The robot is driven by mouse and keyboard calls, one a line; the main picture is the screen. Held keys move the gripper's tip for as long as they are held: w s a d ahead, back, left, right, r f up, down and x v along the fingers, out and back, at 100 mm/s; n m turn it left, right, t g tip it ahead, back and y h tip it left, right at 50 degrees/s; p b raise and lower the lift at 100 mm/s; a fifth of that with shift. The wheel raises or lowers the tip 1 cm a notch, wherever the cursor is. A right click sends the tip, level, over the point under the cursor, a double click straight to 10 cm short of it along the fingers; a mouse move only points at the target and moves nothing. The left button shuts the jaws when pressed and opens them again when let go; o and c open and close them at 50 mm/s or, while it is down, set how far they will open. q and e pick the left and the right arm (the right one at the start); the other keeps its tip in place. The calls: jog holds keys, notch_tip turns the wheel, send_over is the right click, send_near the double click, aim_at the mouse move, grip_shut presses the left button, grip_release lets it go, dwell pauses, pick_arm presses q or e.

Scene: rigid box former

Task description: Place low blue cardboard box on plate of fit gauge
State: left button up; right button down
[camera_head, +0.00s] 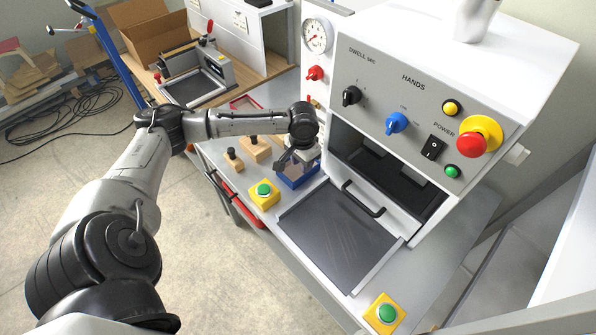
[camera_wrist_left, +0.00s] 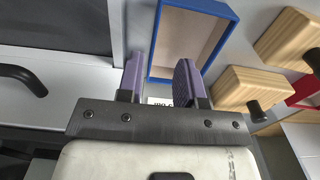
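The low blue cardboard box (camera_head: 292,183) is open-topped with a tan inside and stands on the grey bench beside the white machine. It also shows in the left wrist view (camera_wrist_left: 234,22). My left gripper (camera_head: 291,158) is over the box, and the arm hides part of it. In the left wrist view its two purple fingers (camera_wrist_left: 160,82) are apart, one outside the box's left wall and one overlapping the inside. I cannot tell whether they touch the wall. I cannot tell surely which device is the fit gauge; a device with a dark plate (camera_head: 193,88) stands at the back left.
Wooden blocks with black knobs (camera_head: 256,151) stand left of the box. A yellow green-button box (camera_head: 264,194) is in front. The white machine (camera_head: 420,95) with a dark tray (camera_head: 340,232) and handle is at right. An open cardboard carton (camera_head: 155,45) is at the back.

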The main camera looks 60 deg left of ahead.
aim_at(292, 176)
pick_arm(q)
jog(key=shift+w+d+f+b, duration=0.15)
jog(key=shift+f+b, duration=0.25)
jog(key=shift+f, duration=1.2)
jog(key=shift+w+d+f+b, duration=0.15)
jog(key=shift+f+b, duration=0.2)
jog(key=shift+f, duration=1.25)
jog(key=shift+s, duration=0.1)
grip_shut()
